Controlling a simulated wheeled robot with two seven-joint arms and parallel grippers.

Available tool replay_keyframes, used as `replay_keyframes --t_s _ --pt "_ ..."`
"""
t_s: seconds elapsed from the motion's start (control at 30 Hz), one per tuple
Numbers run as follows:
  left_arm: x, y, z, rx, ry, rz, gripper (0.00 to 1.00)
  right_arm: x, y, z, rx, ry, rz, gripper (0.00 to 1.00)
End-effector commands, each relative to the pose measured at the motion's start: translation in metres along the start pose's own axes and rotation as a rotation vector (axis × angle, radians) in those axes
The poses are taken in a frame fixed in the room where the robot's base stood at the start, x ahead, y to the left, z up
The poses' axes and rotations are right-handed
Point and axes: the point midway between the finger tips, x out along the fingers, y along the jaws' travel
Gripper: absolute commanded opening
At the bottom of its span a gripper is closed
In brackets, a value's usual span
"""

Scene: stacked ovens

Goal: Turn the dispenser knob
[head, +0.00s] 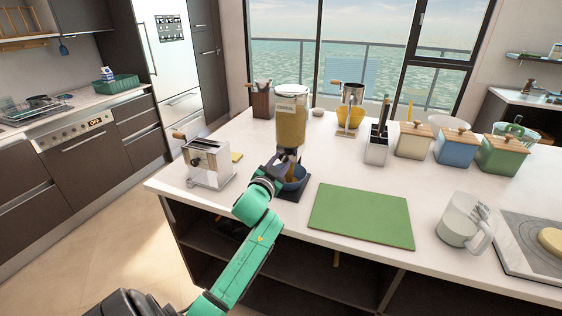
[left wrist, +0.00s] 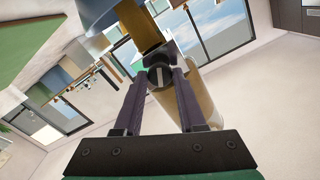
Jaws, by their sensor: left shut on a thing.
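The dispenser (head: 291,122) stands on the white counter, a clear upright container filled with yellow-tan contents. A blue bowl (head: 292,178) sits under its outlet on a dark base. My left gripper (head: 279,167) is at the dispenser's lower front, just above the bowl. In the left wrist view its two purple fingers (left wrist: 160,82) are closed on the dark round knob (left wrist: 159,76) with a pale bar across its face. The dispenser's tan container (left wrist: 200,100) shows behind the fingers there. In the head view my arm hides the knob. My right gripper is not in view.
A metal toaster-like machine (head: 208,163) stands to the left. Canisters (head: 457,146) line the back right. The counter's front edge is close to my arm.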

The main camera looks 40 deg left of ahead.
Motion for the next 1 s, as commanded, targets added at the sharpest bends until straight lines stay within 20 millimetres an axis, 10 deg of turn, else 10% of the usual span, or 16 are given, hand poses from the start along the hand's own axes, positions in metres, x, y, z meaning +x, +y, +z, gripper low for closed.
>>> replay_keyframes --t_s 1.0 --pt "0.0 0.0003 0.0012 0.927 -0.002 0.002 0.0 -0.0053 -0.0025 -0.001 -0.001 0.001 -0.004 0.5"
